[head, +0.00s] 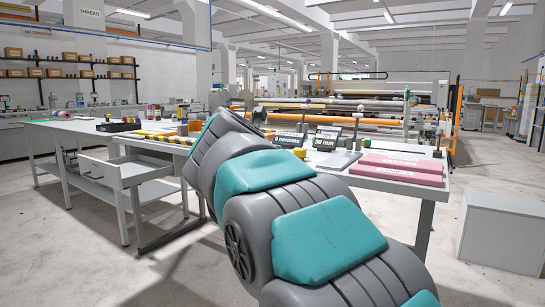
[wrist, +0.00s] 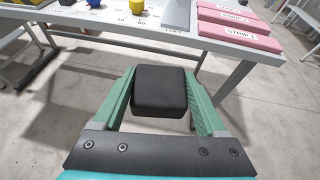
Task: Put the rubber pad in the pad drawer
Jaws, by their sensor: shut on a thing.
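The rubber pad (wrist: 160,92) is a black block with rounded edges. In the wrist view my gripper (wrist: 158,90) is shut on it, with one green finger at each side. The pad is held in the air in front of the table edge, above the floor. In the head view my own arm hides my gripper and the pad. An open light-grey drawer (head: 130,171) sticks out from under the left table in the head view; I cannot read a label on it, and its inside is barely visible.
A white table (wrist: 190,45) with pink labelled strips (wrist: 240,33), also in the head view (head: 400,168), lies just ahead. A grey cabinet (head: 500,232) stands at the right. A quilting machine (head: 340,105) is behind. The floor at the left front is clear.

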